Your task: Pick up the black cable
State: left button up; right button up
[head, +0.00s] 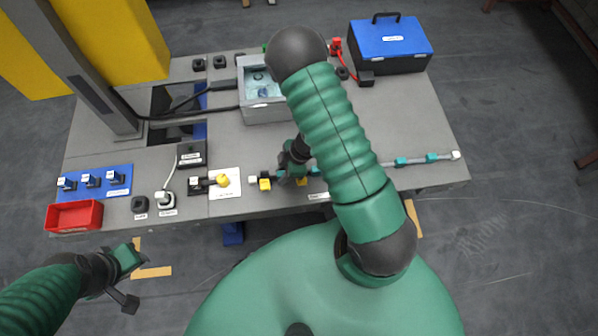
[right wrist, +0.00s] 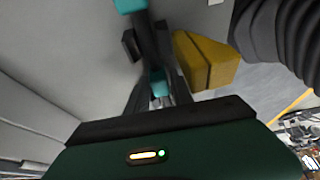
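A dark cable-like strand with teal sleeves (head: 415,160) runs along the table's front edge, from a pale end at the left to a pale end (head: 455,155) at the right. My arm hides its middle. My right gripper (head: 294,170) is down at its left part, beside a yellow block (head: 302,181). In the right wrist view, dark parts with teal pieces (right wrist: 158,82) lie between or along the fingers; I cannot tell whether they are gripped. The yellow block (right wrist: 205,60) is just right of them. My left gripper (head: 134,279) is open and empty, off the table's front left.
A black cable (head: 205,110) also runs from the grey bin (head: 262,112) toward the column (head: 105,85). A blue toolbox (head: 390,45) stands at the back right. A red tray (head: 75,216) and a blue rack (head: 95,182) are front left.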

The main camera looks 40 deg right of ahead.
jog(key=shift+d, duration=0.2)
jog(key=c, duration=0.5)
jog(key=shift+a, duration=0.3)
grip_shut()
